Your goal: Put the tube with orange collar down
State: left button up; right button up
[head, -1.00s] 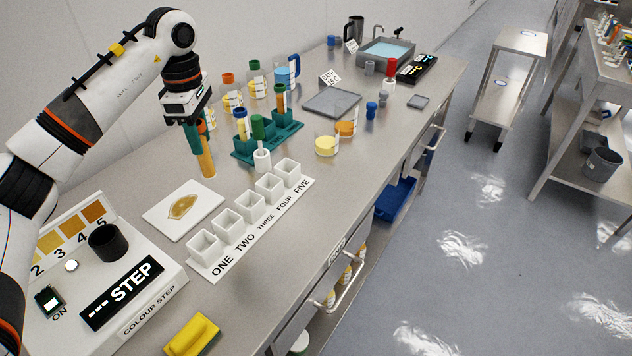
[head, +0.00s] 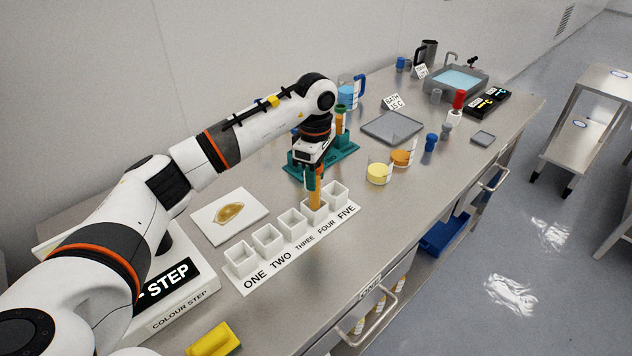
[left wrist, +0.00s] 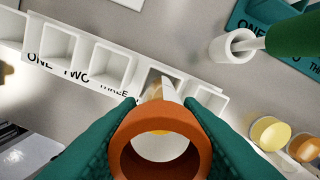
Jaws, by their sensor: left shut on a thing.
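The tube with orange collar (head: 315,196) is held by my left gripper (head: 313,178), amber in its lower part and about upright. In the left wrist view its orange collar (left wrist: 160,118) is between the teal fingers (left wrist: 155,135). In the head view the tube's lower end overlaps the fourth white square cup (head: 318,216) of the row labelled ONE to FIVE (head: 272,275). I cannot tell how far the end is inside that cup. My right gripper is not in view.
The teal rack (head: 345,158) stands behind the gripper. Beakers with yellow (head: 378,174) and orange (head: 402,158) contents stand to its right. The first (head: 240,260), second (head: 267,241) and third (head: 293,224) cups look empty. A white tile (head: 230,214) lies left of the row.

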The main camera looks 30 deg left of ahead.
pick_arm(q)
notch_tip(320, 180, down, 2)
jog(key=shift+f+p, duration=0.2)
jog(key=shift+p, duration=0.1)
jog(key=shift+f, duration=0.35)
jog(key=o, duration=1)
jog(key=shift+c, duration=0.2)
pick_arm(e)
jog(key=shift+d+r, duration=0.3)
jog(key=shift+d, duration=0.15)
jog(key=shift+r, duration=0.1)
pick_arm(q)
notch_tip(320, 180, up, 11)
jog(key=b, duration=0.3)
jog(key=shift+r, duration=0.65)
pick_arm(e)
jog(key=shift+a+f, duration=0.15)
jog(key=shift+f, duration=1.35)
